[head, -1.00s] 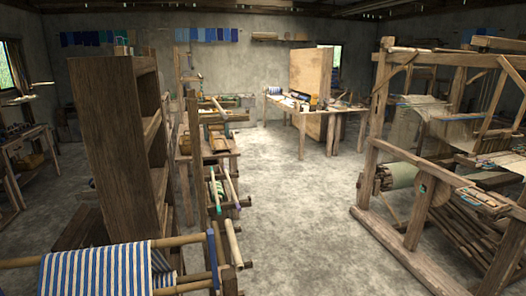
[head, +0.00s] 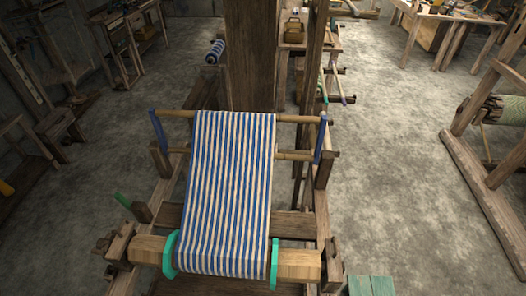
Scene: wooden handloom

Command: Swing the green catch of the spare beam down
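A wooden beam (head: 298,264) with two teal rings (head: 274,262) lies across the near end of a wooden frame. Blue-and-white striped cloth (head: 230,190) runs down from a thin rod (head: 177,115) and over this beam. A short green bar (head: 122,200), which looks like the green catch, sticks up and tilts to the left at the frame's left side, by a wooden post. Where it joins the frame is too small to tell. Neither of my grippers is in view.
Blue upright bars (head: 158,131) stand at both ends of the thin rod. A green stool or box top (head: 371,285) is at the lower right. A large loom frame (head: 485,185) stands at the right. Bare floor (head: 390,170) lies between them.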

